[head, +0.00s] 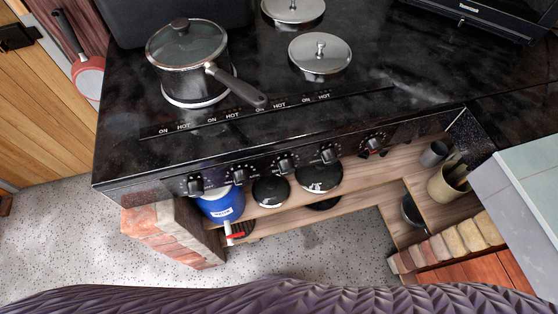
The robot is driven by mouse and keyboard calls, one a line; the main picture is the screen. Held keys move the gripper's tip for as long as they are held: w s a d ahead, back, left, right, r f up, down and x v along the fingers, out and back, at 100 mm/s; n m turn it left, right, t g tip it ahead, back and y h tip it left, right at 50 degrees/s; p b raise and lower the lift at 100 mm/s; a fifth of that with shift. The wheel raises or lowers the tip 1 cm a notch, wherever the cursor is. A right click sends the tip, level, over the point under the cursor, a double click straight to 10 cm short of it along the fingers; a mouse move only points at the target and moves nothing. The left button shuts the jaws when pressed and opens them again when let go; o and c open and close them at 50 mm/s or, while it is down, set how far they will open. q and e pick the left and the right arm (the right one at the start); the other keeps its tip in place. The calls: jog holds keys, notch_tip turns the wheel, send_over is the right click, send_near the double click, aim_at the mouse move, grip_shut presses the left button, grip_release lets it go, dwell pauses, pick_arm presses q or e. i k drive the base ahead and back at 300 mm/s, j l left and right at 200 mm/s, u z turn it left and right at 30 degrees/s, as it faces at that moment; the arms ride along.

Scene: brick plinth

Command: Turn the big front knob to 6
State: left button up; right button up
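A black stove (340,105) with a glossy top fills the middle of the head view. Along its front panel (140,190) runs a row of black knobs: a far left knob (193,186), a second knob (239,175), a middle knob (285,164), a fourth knob (330,154) and a right knob (375,143). The dial numbers and pointer settings are too small to read, and I cannot tell which knob is the biggest. Neither of my grippers is in view.
A lidded pot (188,60) stands on the stove, its handle towards the front. Two round metal lids, one nearer (320,53), cover burners. Below the panel are a blue canister (221,205), lidded pans and a wooden shelf (290,215). A pale counter (520,175) stands right.

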aim_at(195, 188)
jog(key=k+u, duration=0.1)
jog(key=u, duration=0.9)
